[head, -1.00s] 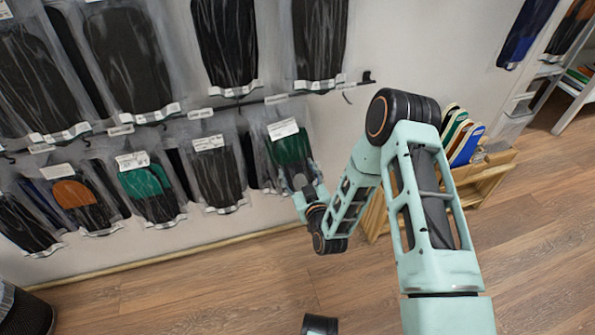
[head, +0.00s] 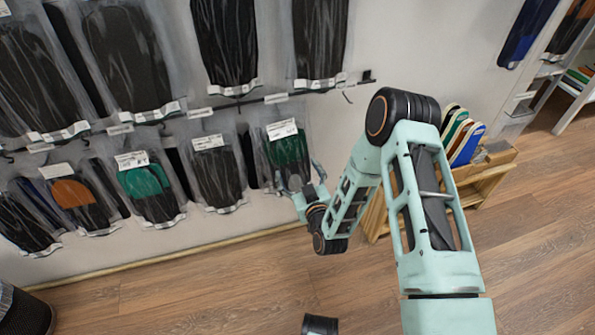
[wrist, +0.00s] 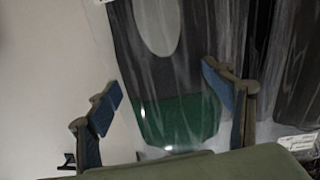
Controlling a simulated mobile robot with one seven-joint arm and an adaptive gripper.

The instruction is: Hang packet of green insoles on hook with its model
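A clear packet of green and dark insoles (head: 288,152) with a white label hangs against the wall at the right end of the lower row. In the wrist view its green part (wrist: 180,120) shows below the dark part, between and beyond my fingers. My gripper (head: 300,180) is at the packet's lower end in the head view. Its blue-padded fingers (wrist: 168,108) are spread wide in the wrist view, with nothing clamped between them. Another green insole packet (head: 147,183) hangs further left in the same row. The hook above the packet at the gripper is too small to make out.
Brown-topped (head: 72,192) and dark packets (head: 217,175) hang close by on the left. A rail (head: 330,88) runs above the lower row. A wooden rack with colored insoles (head: 465,140) stands right of my arm. Bare wall lies right of the packet.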

